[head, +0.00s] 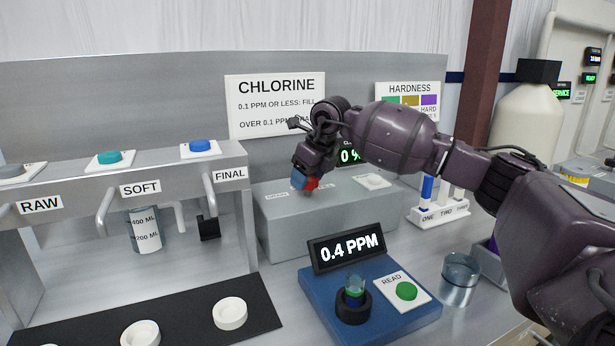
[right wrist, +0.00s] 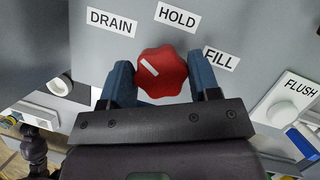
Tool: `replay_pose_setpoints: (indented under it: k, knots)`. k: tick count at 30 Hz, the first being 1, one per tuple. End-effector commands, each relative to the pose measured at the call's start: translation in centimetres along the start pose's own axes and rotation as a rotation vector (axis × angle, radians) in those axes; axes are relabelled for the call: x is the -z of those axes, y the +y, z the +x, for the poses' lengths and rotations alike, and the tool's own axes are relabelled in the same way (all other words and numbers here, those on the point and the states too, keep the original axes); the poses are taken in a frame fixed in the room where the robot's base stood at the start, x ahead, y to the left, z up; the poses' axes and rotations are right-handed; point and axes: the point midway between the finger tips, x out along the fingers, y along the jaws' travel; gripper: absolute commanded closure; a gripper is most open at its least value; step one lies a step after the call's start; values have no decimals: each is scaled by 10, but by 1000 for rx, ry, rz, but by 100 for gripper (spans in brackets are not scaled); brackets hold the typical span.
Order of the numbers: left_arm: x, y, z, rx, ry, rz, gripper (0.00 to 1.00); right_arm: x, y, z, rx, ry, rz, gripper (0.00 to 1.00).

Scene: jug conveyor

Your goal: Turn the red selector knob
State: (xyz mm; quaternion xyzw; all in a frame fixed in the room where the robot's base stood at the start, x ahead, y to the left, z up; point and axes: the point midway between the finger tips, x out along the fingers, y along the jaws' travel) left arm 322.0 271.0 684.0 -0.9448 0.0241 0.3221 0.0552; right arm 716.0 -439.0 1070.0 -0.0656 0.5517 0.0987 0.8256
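The red selector knob (right wrist: 161,72) is on a grey panel; its white pointer line slants to the upper left, towards the DRAIN label (right wrist: 111,22). The HOLD label (right wrist: 177,16) is above it and the FILL label (right wrist: 220,59) to its right. My right gripper (right wrist: 162,80) has one blue finger on each side of the knob, close against it, and appears shut on it. In the head view my right gripper (head: 305,181) is at the grey box (head: 320,226), where a bit of the red knob (head: 313,184) shows; the rest is hidden. My left gripper is not in view.
A FLUSH button (right wrist: 281,113) is right of the knob. In front of the box stand a blue tester (head: 395,322) reading 0.4 PPM and a glass beaker (head: 459,279). A rack (head: 440,215) stands to the right.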

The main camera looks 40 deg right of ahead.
Motion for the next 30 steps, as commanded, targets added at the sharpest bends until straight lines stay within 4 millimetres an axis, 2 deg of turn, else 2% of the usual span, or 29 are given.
replay_pose_setpoints:
  k: [1,5,12,16,20,30]
  knots:
    - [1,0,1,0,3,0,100,0,0,-1,1,-1,-2,38]
    - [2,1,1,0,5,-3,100,0,0,-1,1,-1,-1,18]
    - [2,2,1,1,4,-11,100,0,0,0,1,0,-1,18]
    - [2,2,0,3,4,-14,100,0,0,-7,1,-2,-1,18]
    - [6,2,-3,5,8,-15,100,-1,0,-25,3,-4,-1,18]
    - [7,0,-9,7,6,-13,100,-1,0,-86,3,-5,-1,18]
